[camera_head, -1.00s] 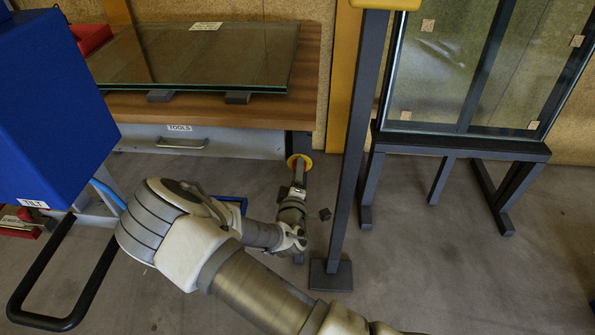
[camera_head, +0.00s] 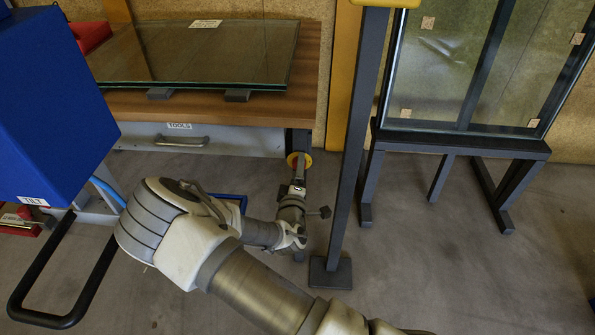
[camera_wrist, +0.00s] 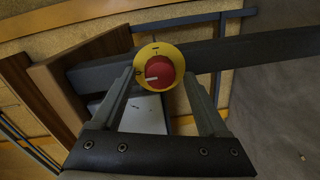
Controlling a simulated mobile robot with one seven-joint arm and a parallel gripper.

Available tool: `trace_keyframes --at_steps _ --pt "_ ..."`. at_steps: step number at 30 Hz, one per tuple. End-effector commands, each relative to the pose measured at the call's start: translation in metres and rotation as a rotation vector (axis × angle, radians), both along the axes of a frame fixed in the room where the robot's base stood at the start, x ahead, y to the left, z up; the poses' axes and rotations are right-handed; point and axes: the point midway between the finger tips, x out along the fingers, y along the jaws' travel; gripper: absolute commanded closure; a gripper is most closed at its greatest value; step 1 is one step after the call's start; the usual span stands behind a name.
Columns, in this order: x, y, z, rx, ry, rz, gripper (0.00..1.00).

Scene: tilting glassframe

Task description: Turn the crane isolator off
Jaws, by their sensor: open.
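The crane isolator is a round red knob (camera_wrist: 158,73) on a yellow disc (camera_wrist: 157,51), seen nearly face-on in the wrist view. A white mark on the knob points left, and small dark marks lie on the disc above and to the left. In the head view, the yellow disc (camera_head: 299,158) is at the right end of the workbench, partly hidden by my gripper (camera_head: 299,180). In the wrist view, my gripper (camera_wrist: 160,80) is open, one finger on each side of the knob. I cannot tell whether the fingers touch it.
A dark upright post (camera_head: 352,165) stands just right of my gripper. The workbench (camera_head: 200,107) with a glass pane (camera_head: 190,55) is behind. A blue box labelled TILT (camera_head: 50,105) and a black handle (camera_head: 25,300) are left.

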Motion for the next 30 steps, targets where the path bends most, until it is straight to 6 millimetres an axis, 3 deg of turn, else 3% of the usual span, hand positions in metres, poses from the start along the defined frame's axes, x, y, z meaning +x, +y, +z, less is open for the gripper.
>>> trace_keyframes --at_steps 5,8,21,30 --pt "-0.009 0.001 0.002 0.000 0.001 0.001 0.23" --pt "-0.026 0.002 0.004 0.000 0.002 0.001 0.23" --pt "-0.131 0.006 0.011 -0.002 0.002 0.003 0.23" --pt "-0.170 0.006 0.013 -0.001 0.001 0.001 0.23"
